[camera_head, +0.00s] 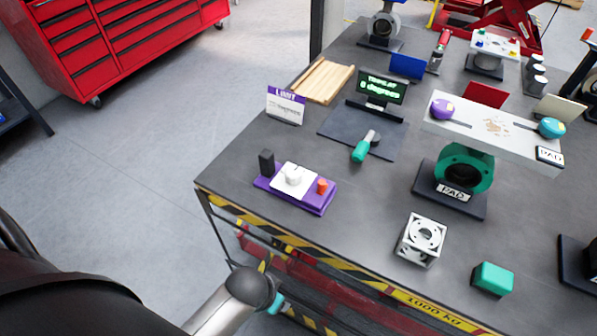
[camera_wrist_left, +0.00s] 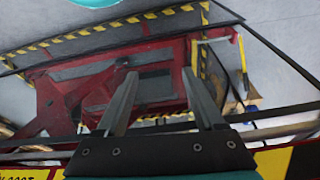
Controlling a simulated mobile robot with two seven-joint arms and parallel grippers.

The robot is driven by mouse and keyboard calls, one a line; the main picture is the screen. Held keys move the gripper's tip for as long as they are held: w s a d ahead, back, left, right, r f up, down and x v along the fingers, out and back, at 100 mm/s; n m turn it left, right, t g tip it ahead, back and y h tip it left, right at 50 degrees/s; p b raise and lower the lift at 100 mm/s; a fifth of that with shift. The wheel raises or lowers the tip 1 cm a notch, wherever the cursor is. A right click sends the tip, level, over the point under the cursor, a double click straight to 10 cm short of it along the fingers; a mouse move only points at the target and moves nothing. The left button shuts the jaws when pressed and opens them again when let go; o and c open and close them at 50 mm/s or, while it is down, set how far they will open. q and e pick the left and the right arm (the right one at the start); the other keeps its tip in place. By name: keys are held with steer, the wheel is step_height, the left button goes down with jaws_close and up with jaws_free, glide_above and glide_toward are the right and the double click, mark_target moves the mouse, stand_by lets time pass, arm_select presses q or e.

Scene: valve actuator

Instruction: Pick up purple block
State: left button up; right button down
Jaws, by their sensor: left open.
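A flat purple block (camera_head: 318,204) lies near the left front edge of the grey table. A white plate with a white knob sits on it, with a dark block at its left end and an orange knob at its right. A purple round piece (camera_head: 441,108) rests on a raised white beam farther right. My left gripper (camera_wrist_left: 160,76) is open and empty in the left wrist view, with no purple block between its fingers. In the head view my left arm is low in front of the table edge, and its fingers cannot be made out. My right gripper is not in view.
The table edge (camera_head: 330,255) has yellow-black stripes, with a red frame (camera_wrist_left: 70,90) below it. A white cube-shaped part (camera_head: 421,240) and a teal block (camera_head: 492,278) stand at the front right. A screen (camera_head: 381,88) and teal-handled tool (camera_head: 362,148) are behind. Bare table surrounds the purple block.

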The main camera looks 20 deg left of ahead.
arm_select(q)
steer(key=w+d+r+m+t+h+p, duration=0.1)
steer(key=w+r+p, duration=0.15)
steer(key=r, duration=0.65)
steer(key=w+d+r+p, duration=0.15)
steer(key=w+r, duration=0.25)
steer(key=r, duration=0.6)
step_height(320, 180, up, 16)
steer(key=n+g+y, duration=0.1)
steer(key=n+g, duration=0.1)
glide_above(266, 153)
steer(key=s, duration=0.2)
steer(key=f, duration=0.5)
steer(key=w+f+b, duration=0.1)
steer(key=f, duration=0.3)
steer(key=w+f, duration=0.1)
steer(key=f, duration=0.4)
steer(key=shift+f, duration=0.3)
jaws_close()
steer(key=shift+r, duration=0.15)
